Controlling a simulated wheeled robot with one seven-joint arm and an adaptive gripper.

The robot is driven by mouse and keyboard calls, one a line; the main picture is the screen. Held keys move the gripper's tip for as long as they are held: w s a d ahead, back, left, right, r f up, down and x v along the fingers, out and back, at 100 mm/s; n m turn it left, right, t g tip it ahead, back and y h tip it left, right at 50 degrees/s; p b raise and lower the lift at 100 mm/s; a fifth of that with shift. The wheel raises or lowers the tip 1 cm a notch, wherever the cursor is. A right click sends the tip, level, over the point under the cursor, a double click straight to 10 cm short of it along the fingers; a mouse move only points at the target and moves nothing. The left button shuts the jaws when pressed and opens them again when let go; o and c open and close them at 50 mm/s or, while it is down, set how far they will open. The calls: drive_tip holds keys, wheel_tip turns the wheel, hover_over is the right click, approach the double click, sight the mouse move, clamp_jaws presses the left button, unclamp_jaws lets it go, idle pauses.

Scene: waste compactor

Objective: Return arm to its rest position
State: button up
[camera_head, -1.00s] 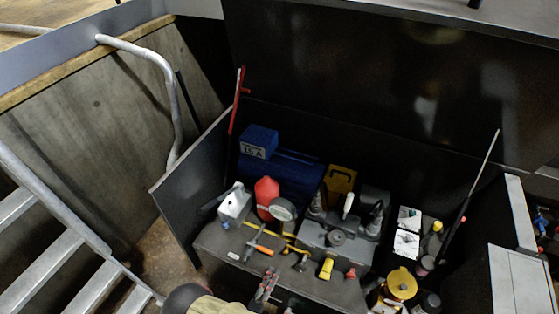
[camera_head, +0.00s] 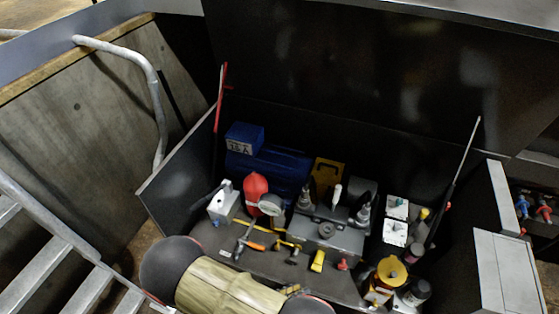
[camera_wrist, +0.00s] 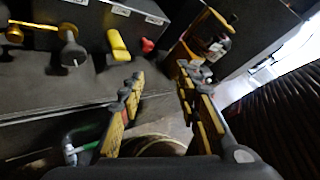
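My arm (camera_head: 225,290) shows at the bottom of the head view as a pale tan link between dark round joints, in front of the near edge of the tool-filled bay. In the wrist view my gripper (camera_wrist: 158,82) is open, its two fingers with yellowish pads spread apart. Nothing is held between them. The fingers point toward the bay's front edge, with a yellow-handled valve (camera_wrist: 118,45) and a red knob (camera_wrist: 147,45) beyond them. In the head view the gripper is mostly hidden by my arm or out of frame.
The bay holds a red container (camera_head: 255,187), a blue box (camera_head: 244,138), a grey machine block (camera_head: 325,235) and a yellow canister (camera_head: 391,271). Dark panels rise around it. A metal handrail (camera_head: 150,80) and stairs (camera_head: 35,275) are at left; a light grey cabinet (camera_head: 507,270) is at right.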

wheel_tip(320, 180, up, 26)
drive_tip(key=s+r+m+g+y+p, duration=0.15)
drive_tip(key=m+g+y, duration=0.75)
drive_tip(key=m, duration=1.3)
drive_tip(key=d+r+m+t+y, duration=0.2)
drive_tip(key=d+r+m+t, duration=0.2)
drive_tip(key=r, duration=0.6)
drive_tip(key=d+r+m+t+y, duration=0.2)
drive_tip(key=d+r+m+t, duration=0.2)
drive_tip(key=d+r, duration=0.5)
drive_tip(key=shift+s+d+r+m, duration=0.15)
drive_tip(key=shift+s+r+m, duration=0.15)
drive_tip(key=shift+s+r, duration=0.15)
